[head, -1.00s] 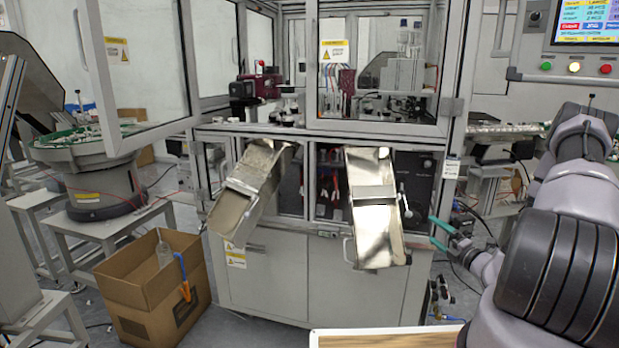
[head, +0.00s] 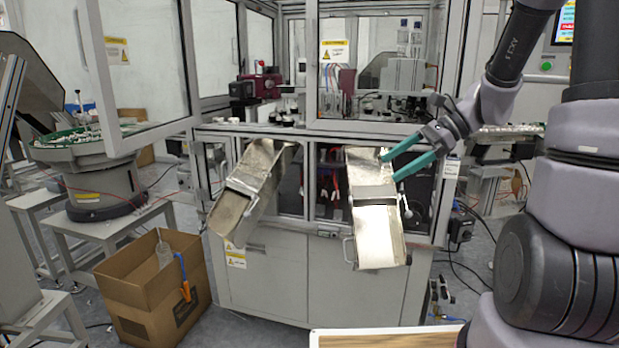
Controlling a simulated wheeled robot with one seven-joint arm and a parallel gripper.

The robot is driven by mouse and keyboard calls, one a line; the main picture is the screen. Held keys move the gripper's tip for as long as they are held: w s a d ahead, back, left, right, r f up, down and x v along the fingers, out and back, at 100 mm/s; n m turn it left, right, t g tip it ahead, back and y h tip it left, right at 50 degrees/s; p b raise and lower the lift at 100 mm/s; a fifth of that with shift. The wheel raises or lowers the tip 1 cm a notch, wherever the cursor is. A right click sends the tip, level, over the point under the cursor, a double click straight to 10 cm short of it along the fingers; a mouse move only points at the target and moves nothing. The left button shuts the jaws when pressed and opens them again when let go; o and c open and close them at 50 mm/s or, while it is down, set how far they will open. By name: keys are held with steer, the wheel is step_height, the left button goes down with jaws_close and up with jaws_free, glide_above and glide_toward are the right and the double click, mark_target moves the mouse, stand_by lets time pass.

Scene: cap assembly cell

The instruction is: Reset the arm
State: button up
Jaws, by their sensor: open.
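My gripper (head: 391,167) is at the right of the head view, with its two green fingers apart and nothing between them. It points left and appears in front of the upper part of the right metal chute (head: 378,225); the depth between them is hard to tell. My arm rises behind the gripper and bends down at the right edge of the picture.
The assembly cell (head: 270,275) fills the middle, with a left metal chute (head: 243,195) and an open glass door (head: 145,60). A cardboard box (head: 150,300) with a bottle stands on the floor at left, near a bowl feeder (head: 95,180). A wood-topped surface (head: 385,338) is at the bottom.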

steer(key=s+d+r+n+t+h, duration=0.2)
steer(key=s+r+n+t+h, duration=0.1)
steer(key=s+r+n, duration=0.3)
steer(key=s+d+r+n+t+h, duration=0.3)
steer(key=s+r+n+h, duration=0.2)
steer(key=s+r+n, duration=0.1)
steer(key=shift+s+r+n+h, duration=0.2)
steer(key=shift+r+n+h, duration=0.1)
steer(key=shift+n, duration=0.2)
steer(key=shift+a, duration=0.1)
